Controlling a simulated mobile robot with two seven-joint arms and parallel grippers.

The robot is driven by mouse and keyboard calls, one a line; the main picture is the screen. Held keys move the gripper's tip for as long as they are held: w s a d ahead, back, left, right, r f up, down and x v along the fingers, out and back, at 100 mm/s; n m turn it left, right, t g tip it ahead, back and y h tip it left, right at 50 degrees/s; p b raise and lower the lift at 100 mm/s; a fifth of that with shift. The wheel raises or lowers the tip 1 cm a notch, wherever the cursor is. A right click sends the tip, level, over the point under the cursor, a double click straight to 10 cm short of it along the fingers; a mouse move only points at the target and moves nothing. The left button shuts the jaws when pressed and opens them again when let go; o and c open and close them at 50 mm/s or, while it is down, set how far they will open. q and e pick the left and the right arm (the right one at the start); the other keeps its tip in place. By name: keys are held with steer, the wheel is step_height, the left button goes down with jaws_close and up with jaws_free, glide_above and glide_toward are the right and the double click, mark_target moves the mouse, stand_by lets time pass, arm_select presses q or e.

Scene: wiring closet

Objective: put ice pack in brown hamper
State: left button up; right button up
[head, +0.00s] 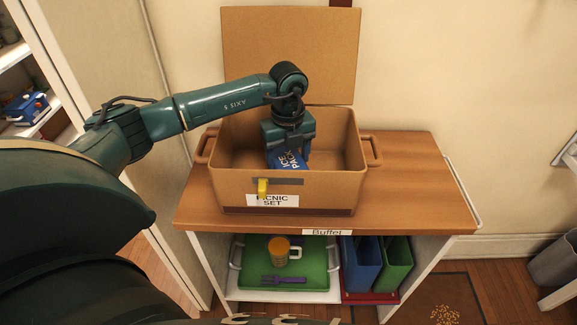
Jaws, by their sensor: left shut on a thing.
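The brown hamper (235,183) stands on a wooden-topped cabinet, with its lid (290,50) raised upright at the back. A white label on its front reads "PICNIC SET". My left gripper (288,152) reaches down into the open hamper from above and is shut on the blue ice pack (287,161). The ice pack is inside the hamper's walls, below the rim. Its lower part is hidden by the front wall, so I cannot tell whether it touches the bottom. My right gripper is not in view.
The cabinet top (420,180) is clear to the right of the hamper. On the shelf below, a green tray (322,285) holds a mug and a purple fork, beside blue and green bins (397,262). A grey bin (555,262) stands at the right edge.

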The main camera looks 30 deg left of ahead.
mark_target(288, 160)
arm_select(q)
steer(key=shift+f, duration=1.8)
steer(key=shift+f, duration=0.1)
steer(key=o, duration=1.1)
step_height(288, 160, up, 12)
steer(key=shift+r+b, duration=0.15)
steer(key=shift+b, duration=0.25)
